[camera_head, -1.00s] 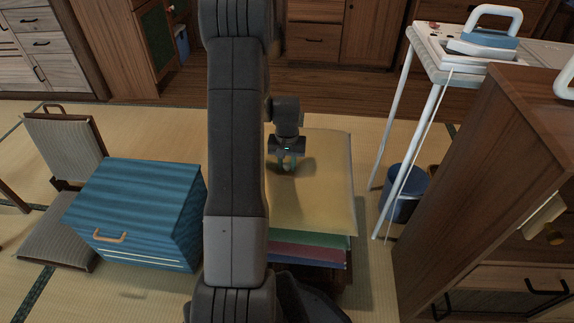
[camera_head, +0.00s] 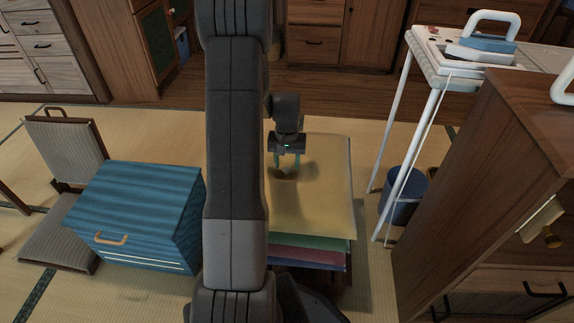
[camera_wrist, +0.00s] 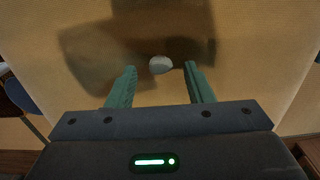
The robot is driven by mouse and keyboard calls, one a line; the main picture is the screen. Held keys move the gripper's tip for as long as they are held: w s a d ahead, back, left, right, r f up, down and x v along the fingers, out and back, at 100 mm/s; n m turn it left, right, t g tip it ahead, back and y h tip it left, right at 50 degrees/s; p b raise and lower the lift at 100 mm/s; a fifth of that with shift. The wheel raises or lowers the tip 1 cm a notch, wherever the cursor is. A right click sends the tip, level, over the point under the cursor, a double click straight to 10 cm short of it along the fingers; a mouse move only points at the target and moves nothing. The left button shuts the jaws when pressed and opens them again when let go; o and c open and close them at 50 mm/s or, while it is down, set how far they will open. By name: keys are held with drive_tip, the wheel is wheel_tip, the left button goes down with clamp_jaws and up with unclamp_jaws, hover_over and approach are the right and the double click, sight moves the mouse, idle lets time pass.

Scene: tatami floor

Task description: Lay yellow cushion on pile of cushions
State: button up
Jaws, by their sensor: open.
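The yellow cushion (camera_head: 318,195) lies flat on top of a pile of cushions, with a green cushion (camera_head: 325,242) and a pink-red one (camera_head: 308,255) showing below it. In the wrist view the yellow cushion (camera_wrist: 240,60) fills most of the picture, with a small pale knob (camera_wrist: 160,65) on its face. My gripper (camera_head: 287,165) is above the yellow cushion, its two green fingers apart and pointing down. In the wrist view the open fingers (camera_wrist: 158,80) stand either side of the knob, with nothing between their tips. My arm hides the pile's left side.
A blue striped chest (camera_head: 140,190) stands left of the pile, beside a legless floor chair (camera_head: 65,150). An ironing table with an iron (camera_head: 485,45) and a blue bin (camera_head: 405,195) stand at right. A wooden cabinet (camera_head: 500,170) is at the right front.

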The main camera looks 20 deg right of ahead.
sight(287, 168)
wheel_tip(287, 168, up, 10)
drive_tip(key=p, duration=0.2)
drive_tip(key=shift+f+p, duration=0.15)
drive_tip(key=shift+p, duration=0.15)
wheel_tip(287, 168, down, 12)
drive_tip(key=b, duration=0.4)
drive_tip(key=shift+f, duration=0.2)
drive_tip(key=shift+r+p, duration=0.5)
drive_tip(key=shift+r, duration=0.95)
